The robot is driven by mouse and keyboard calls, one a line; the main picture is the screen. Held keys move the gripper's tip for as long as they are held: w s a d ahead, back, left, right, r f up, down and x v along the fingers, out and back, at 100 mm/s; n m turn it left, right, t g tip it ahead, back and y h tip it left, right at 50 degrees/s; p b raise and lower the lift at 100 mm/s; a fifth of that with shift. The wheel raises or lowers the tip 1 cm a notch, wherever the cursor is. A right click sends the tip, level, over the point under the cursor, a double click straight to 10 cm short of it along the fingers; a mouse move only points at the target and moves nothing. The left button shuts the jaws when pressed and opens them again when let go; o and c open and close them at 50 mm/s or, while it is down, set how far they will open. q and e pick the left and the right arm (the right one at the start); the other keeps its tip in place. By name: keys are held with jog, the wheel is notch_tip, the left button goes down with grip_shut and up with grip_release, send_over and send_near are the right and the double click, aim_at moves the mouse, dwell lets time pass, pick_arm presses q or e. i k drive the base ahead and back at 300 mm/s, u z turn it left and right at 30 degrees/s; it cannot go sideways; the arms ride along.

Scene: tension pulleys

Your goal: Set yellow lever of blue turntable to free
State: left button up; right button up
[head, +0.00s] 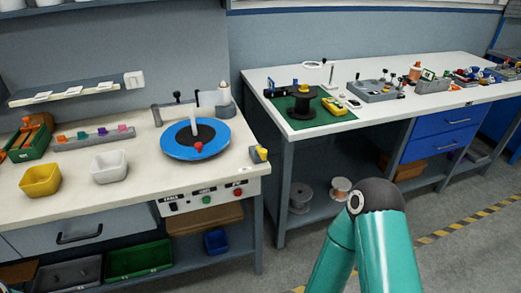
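The blue turntable (176,150) is a flat blue disc with a dark centre on the left bench. A white upright post (194,126) and a red knob (198,147) show on it. A yellow lever (261,153) on a small grey base stands at the bench's right front corner, right of the disc. Its exact setting is too small to read. A teal arm link of mine is at the lower right, apart from the benches. Neither of my grippers shows in the head view.
A yellow bin (40,180) and a white bin (109,167) stand left of the turntable. A control panel (208,195) is on the bench front. A grey bracket (170,112) and a white bottle (224,102) stand behind the disc. A gap of floor separates the second bench (400,75).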

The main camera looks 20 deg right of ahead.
aim_at(263, 152)
jog(key=k, duration=0.6)
jog(key=z, duration=0.4)
jog(key=i, duration=1.45)
jog(key=u, duration=0.35)
